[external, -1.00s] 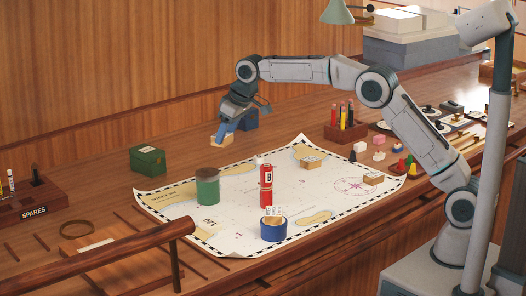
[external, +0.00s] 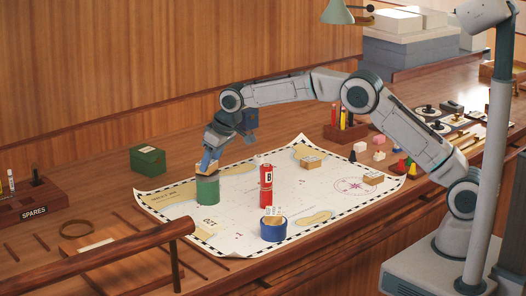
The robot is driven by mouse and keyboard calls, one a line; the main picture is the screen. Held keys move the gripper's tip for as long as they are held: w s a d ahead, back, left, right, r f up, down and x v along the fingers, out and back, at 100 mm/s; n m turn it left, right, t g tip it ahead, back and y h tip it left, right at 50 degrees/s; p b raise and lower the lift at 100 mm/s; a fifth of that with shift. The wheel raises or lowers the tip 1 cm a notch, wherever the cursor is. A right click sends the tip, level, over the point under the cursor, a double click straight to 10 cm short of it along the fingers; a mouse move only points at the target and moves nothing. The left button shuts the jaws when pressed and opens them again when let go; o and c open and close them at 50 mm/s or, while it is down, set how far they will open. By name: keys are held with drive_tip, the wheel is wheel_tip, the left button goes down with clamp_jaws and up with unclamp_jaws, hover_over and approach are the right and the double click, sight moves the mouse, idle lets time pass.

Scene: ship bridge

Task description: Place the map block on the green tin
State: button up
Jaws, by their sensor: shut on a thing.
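The green tin (external: 207,191) stands upright on the left part of the chart. My gripper (external: 206,167) is directly above it, pointing down, shut on a small tan block (external: 203,172), which I take to be the map block. The block is at the tin's top. I cannot tell whether it touches the lid or hangs just above it. My fingers hide part of the block. Two similar wooden blocks lie on the chart, one near its far edge (external: 311,162) and one at the right (external: 373,178).
A red bottle marked B (external: 266,186) and a blue tin (external: 273,229) stand on the chart (external: 235,235) right of the green tin. A green box (external: 147,160) sits to the left. A wooden rail (external: 100,258) crosses the front left.

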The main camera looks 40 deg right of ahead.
drive_tip(key=shift+f, duration=0.2)
drive_tip(key=o, duration=1)
drive_tip(key=shift+r, duration=0.1)
drive_tip(key=shift+c, duration=0.2)
